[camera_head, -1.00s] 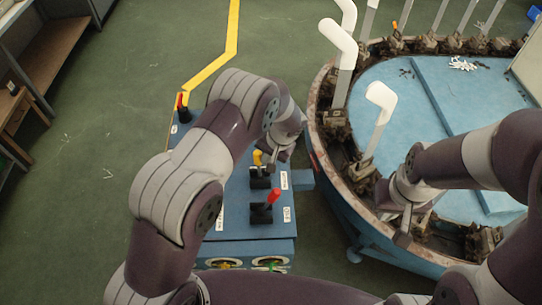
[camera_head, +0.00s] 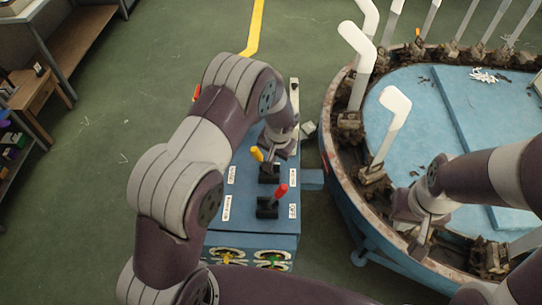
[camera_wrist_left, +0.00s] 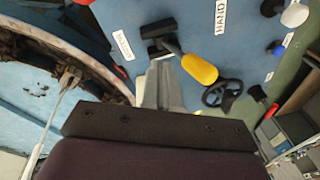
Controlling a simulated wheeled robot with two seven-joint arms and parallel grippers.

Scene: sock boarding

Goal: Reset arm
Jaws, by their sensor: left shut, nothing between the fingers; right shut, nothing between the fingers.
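My left gripper (camera_head: 273,161) is over the blue control box (camera_head: 225,180), beside the lever with the yellow knob (camera_head: 257,154). In the left wrist view my left gripper (camera_wrist_left: 163,68) is shut and empty, and the yellow knob (camera_wrist_left: 199,69) shows just to the right of it; I cannot tell whether they touch. A lever with a red knob (camera_head: 281,190) stands nearer on the box. My right gripper (camera_head: 420,240) is shut and empty, above the near rim of the round blue machine (camera_head: 345,190).
White sock forms (camera_head: 391,112) stand on metal holders around the machine's rim, close to my right arm. White scraps (camera_head: 487,76) lie on its blue top. Shelves and a wooden table (camera_head: 36,100) stand at the left. Green floor lies open between them and the box.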

